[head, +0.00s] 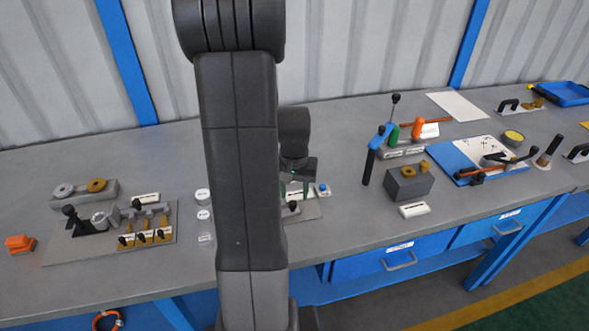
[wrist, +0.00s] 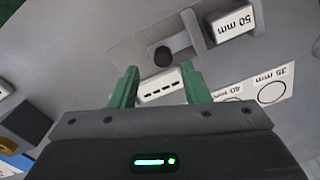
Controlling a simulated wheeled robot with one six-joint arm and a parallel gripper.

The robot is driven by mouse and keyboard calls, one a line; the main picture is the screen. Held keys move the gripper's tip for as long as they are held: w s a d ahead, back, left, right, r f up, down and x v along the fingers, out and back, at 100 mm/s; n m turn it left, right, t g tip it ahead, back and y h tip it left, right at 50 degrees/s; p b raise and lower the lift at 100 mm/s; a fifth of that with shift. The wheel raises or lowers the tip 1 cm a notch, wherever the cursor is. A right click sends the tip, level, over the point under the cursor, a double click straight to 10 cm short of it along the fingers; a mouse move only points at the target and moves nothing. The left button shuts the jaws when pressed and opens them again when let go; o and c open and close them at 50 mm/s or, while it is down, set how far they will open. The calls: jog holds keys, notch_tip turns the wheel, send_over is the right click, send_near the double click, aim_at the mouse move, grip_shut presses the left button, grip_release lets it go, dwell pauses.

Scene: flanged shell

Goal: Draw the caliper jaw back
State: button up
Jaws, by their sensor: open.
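My gripper (wrist: 162,78) is open in the wrist view, its two green fingers apart with nothing held. A white block with dark slots (wrist: 160,88) shows between the fingers. A dark round knob (wrist: 163,57) lies just beyond the fingertips, next to a pale bar and a grey block (wrist: 228,25) labelled 50 mm. These look like parts of the caliper, but I cannot tell which piece is its jaw. In the head view my gripper (head: 296,190) is low over a grey plate (head: 311,211) on the bench, and my arm hides much of that area.
White labels marked 40 mm and 35 mm (wrist: 270,92) lie at right in the wrist view. On the bench (head: 340,232), a board with orange-brown pieces (head: 145,240) stands left, a grey block (head: 408,185) and levers right, and a blue board (head: 470,160) farther right.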

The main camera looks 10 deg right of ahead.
aim_at(291, 203)
notch_tip(291, 203, up, 9)
dwell(0.3)
dwell(0.4)
notch_tip(291, 203, down, 14)
jog(key=shift+r, duration=0.15)
jog(key=shift+s+a+p, duration=0.1)
jog(key=shift+a+p, duration=0.3)
jog(key=shift+a, duration=0.3)
jog(key=shift+d, duration=0.15)
